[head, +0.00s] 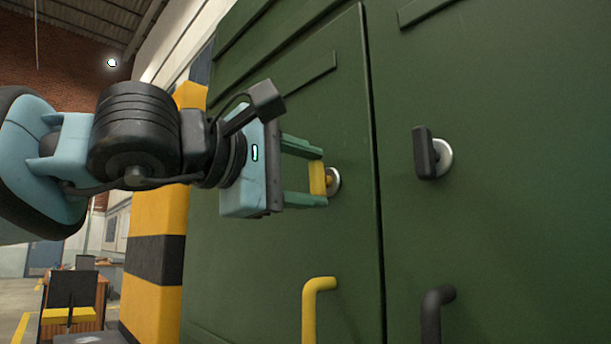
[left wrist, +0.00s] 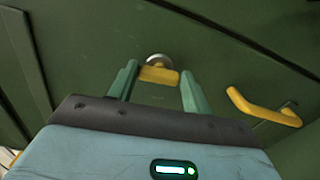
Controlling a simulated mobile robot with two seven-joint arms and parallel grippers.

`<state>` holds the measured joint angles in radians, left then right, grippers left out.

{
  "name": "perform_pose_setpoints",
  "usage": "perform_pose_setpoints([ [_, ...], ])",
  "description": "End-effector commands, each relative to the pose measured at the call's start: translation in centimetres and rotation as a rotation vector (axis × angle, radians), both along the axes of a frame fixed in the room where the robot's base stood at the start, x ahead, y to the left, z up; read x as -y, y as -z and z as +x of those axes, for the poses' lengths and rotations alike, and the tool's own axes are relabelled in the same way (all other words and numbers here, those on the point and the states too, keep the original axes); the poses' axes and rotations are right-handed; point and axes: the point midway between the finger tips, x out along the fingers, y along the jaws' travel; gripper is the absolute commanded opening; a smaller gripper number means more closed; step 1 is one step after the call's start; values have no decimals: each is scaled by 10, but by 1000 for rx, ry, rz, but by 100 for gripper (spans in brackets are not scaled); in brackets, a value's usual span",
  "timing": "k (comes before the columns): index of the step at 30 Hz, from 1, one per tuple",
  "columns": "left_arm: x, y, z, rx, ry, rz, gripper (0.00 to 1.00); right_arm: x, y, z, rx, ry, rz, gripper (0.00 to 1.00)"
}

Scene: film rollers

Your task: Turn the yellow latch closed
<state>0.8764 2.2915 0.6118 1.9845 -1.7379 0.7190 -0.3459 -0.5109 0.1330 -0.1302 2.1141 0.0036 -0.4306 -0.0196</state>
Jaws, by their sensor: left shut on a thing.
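The yellow latch (head: 317,178) sits on a round silver base on the green cabinet door. In the head view its long side stands roughly upright. In the left wrist view the latch (left wrist: 158,75) lies across the space between my fingers. My left gripper (head: 321,178) is shut on the latch, with one finger at each end of it. My left gripper (left wrist: 158,82) also shows in the left wrist view. My right gripper is in neither view.
A yellow door handle (head: 312,308) sticks out below the latch. To the right, the neighbouring door has a black latch (head: 425,154) and a black handle (head: 433,310). A yellow-and-black striped post (head: 155,250) stands left of the cabinet.

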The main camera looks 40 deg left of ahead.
Motion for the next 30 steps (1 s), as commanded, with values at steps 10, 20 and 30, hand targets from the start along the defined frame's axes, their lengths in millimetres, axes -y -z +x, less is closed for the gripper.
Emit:
perform_pose_setpoints([
  [10,0,1,0,4,-1,63,26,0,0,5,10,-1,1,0],
  [20,0,1,0,4,-1,64,26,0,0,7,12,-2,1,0],
  [30,0,1,0,5,-1,63,71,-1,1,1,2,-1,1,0],
])
